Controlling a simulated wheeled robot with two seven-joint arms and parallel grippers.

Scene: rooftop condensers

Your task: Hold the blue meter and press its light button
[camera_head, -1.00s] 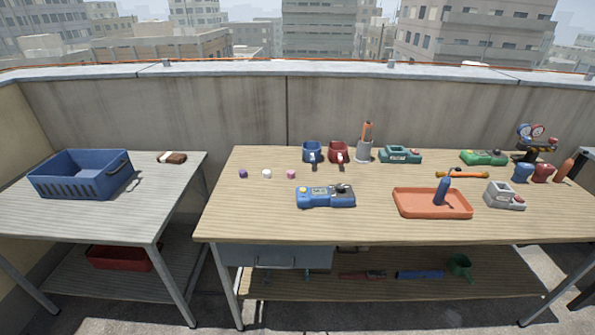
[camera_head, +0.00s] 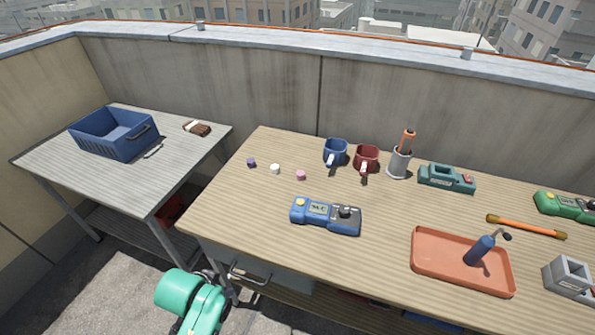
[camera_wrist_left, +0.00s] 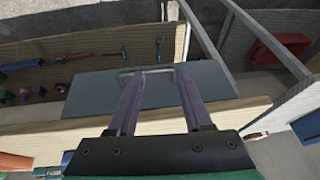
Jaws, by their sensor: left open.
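The blue meter (camera_head: 325,217) lies on the wooden bench (camera_head: 240,215), near its front edge left of the orange tray. My left gripper (camera_wrist_left: 161,72) is open and empty in the left wrist view. Its two fingers point at the grey drawer front and its bent handle (camera_wrist_left: 127,76), below the bench top. In the head view my green left arm is low at the front, below and left of the meter. My right gripper is not in view.
The orange tray (camera_head: 440,273) holds a blue bottle-like tool (camera_head: 480,248). Blue and red mugs (camera_head: 335,152), a grey cup (camera_head: 399,162) and a green device (camera_head: 447,178) stand behind the meter. Small caps (camera_head: 275,169) lie behind-left. A blue crate (camera_head: 115,138) stands on the left table.

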